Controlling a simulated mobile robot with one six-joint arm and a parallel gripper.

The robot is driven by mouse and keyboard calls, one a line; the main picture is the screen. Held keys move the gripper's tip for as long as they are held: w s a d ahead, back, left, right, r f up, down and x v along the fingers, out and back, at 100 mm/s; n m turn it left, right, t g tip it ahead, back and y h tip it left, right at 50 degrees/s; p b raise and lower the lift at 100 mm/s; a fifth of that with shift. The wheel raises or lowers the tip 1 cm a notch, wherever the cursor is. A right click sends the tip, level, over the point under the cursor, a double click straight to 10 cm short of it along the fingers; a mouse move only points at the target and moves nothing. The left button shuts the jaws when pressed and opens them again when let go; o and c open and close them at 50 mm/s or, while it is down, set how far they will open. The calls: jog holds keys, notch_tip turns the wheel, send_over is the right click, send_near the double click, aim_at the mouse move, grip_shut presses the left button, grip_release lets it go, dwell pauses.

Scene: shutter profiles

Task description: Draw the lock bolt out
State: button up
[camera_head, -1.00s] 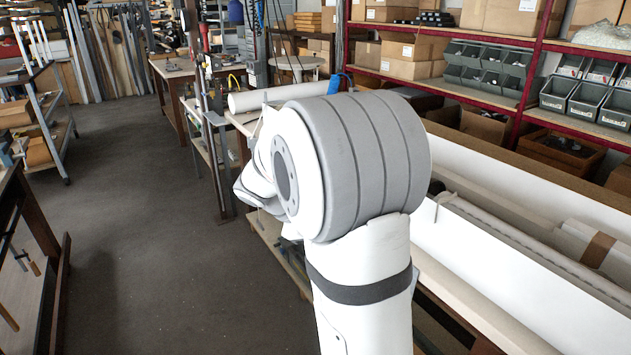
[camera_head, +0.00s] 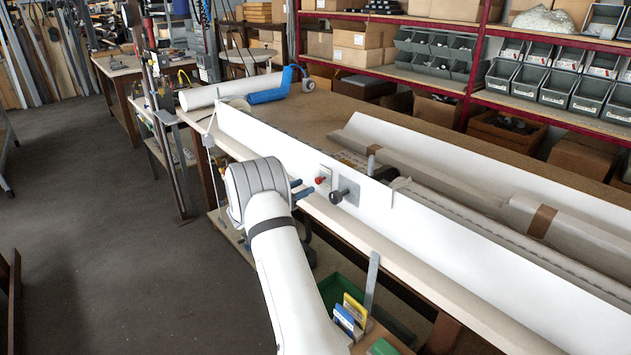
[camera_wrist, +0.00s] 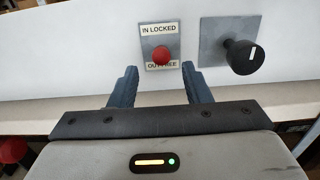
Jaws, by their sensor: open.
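The lock bolt's red knob (camera_wrist: 161,56) sits on a small label plate (camera_wrist: 161,40) reading "IN LOCKED" above and "OUT FREE" below, on a white panel. In the head view the red knob (camera_head: 320,181) is small, just right of my gripper (camera_head: 304,188). In the wrist view my gripper (camera_wrist: 160,87) is open, with one dark blue finger on each side of the knob's line. The knob shows between and beyond the fingertips, and nothing is between the fingers. How far the bolt sticks out is hard to tell.
A black knob (camera_wrist: 244,57) on a grey plate (camera_wrist: 212,42) is close on the right. The long white panel (camera_head: 460,255) stands along the bench. A green bin (camera_head: 345,290) and small boxes are below. Open floor (camera_head: 100,240) lies left.

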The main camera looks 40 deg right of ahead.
aim_at(316, 181)
jog(key=d, duration=0.5)
jog(key=shift+w+p, duration=0.2)
jog(key=shift+p, duration=0.15)
grip_shut()
jog(key=shift+a, duration=0.1)
